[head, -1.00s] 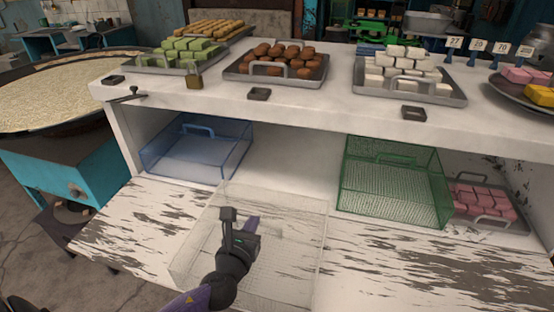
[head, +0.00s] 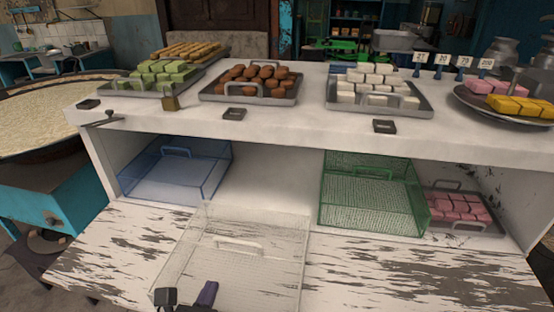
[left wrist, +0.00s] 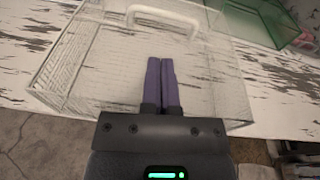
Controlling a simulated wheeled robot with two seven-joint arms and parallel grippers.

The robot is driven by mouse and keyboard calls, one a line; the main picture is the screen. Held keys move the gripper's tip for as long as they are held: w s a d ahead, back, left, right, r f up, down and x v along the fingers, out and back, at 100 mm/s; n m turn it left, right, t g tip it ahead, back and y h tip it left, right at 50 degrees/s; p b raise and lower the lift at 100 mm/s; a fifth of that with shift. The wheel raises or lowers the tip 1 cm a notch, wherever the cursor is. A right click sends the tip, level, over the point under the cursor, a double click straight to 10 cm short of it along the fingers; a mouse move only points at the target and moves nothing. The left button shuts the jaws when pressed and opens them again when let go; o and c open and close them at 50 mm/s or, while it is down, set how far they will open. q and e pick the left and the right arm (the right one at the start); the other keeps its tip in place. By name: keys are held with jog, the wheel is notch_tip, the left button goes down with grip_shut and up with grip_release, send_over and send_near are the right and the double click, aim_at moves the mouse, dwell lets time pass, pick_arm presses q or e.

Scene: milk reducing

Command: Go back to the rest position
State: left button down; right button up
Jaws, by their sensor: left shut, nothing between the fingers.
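My left gripper (head: 207,294) is at the bottom edge of the head view, mostly cut off by the frame. In the left wrist view its two purple fingers (left wrist: 161,82) are together, shut and empty. They show in front of a clear wire-mesh basket (head: 253,258) with a white handle, which stands on the worn lower board. The basket also shows in the left wrist view (left wrist: 70,62). My right gripper is not in view.
A blue basket (head: 152,186), a green basket (head: 345,200) and a tray of pink blocks (head: 432,222) stand under the white counter (head: 290,122). Trays of sweets and several price tags stand on top. The lower board (head: 400,275) is bare at right.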

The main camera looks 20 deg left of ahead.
pick_arm(q)
jog(key=s+d+f+n+g+h, duration=0.2)
jog(key=s+d+n+g, duration=0.35)
jog(key=n, duration=0.95)
jog(key=s+d+f+n+g+h, duration=0.2)
jog(key=s+d+n+g, duration=0.35)
jog(key=n, duration=0.95)
notch_tip(320, 180, down, 18)
jog(key=s+g, duration=0.2)
jog(key=g, duration=0.1)
jog(key=s+a+f+g, duration=0.1)
jog(key=s+a+f, duration=0.3)
jog(key=s+f, duration=0.6)
jog(key=s, duration=0.3)
jog(key=shift+s+m, duration=0.2)
jog(key=shift+m, duration=0.2)
